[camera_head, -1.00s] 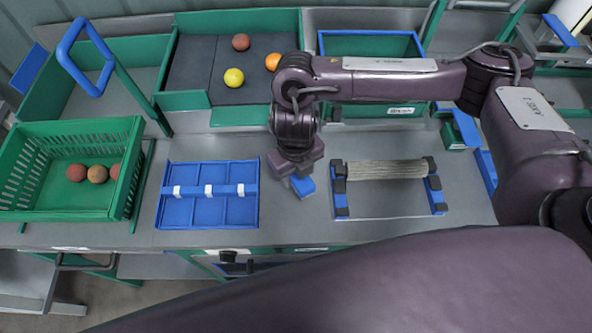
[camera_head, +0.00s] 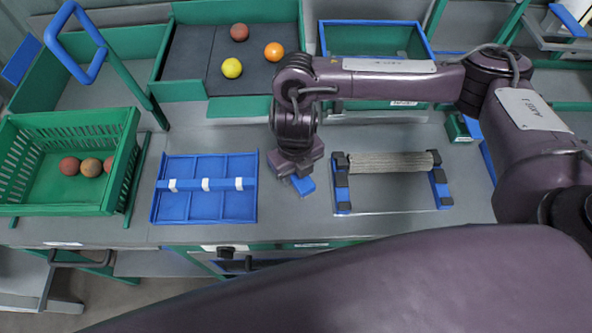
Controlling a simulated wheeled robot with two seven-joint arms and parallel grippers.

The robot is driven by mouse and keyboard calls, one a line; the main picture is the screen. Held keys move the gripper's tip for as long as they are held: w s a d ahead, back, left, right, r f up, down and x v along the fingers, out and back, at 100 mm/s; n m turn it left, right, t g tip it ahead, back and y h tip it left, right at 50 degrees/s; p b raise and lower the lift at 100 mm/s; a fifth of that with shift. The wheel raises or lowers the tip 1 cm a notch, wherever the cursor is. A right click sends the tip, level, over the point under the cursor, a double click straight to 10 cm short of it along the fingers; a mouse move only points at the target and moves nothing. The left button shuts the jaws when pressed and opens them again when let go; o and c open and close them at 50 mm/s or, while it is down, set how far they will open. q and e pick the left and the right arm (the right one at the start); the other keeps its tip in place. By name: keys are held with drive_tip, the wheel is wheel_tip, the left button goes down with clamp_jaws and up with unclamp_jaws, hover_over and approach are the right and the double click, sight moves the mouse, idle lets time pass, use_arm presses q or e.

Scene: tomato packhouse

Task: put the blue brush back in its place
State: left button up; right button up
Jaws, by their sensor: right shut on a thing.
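My right gripper (camera_head: 297,173) points down over the grey worktop, between a blue compartment tray (camera_head: 207,222) on its left and a roller stand (camera_head: 440,190) on its right. It is shut on the blue brush (camera_head: 303,186), of which only a small blue block shows below the jaws. The rest of the brush is hidden by the gripper. I cannot tell whether the brush touches the worktop. The brush's own place cannot be made out for certain. My left gripper is not in view.
A green crate (camera_head: 60,205) with several reddish tomatoes stands at the left. A green-walled bin (camera_head: 180,92) with a dark floor holds three tomatoes behind. A blue-rimmed green box (camera_head: 376,22) stands behind my forearm. The worktop (camera_head: 300,222) before the gripper is bare.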

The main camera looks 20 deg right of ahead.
drive_tip(key=shift+f+b, duration=0.4)
drive_tip(key=shift+f, duration=0.05)
drive_tip(key=o, duration=1.2)
drive_tip(key=shift+c, duration=0.3)
drive_tip(key=shift+c, duration=1.3)
drive_tip(key=shift+r, duration=0.1)
wheel_tip(320, 180, up, 7)
drive_tip(key=p, duration=0.7)
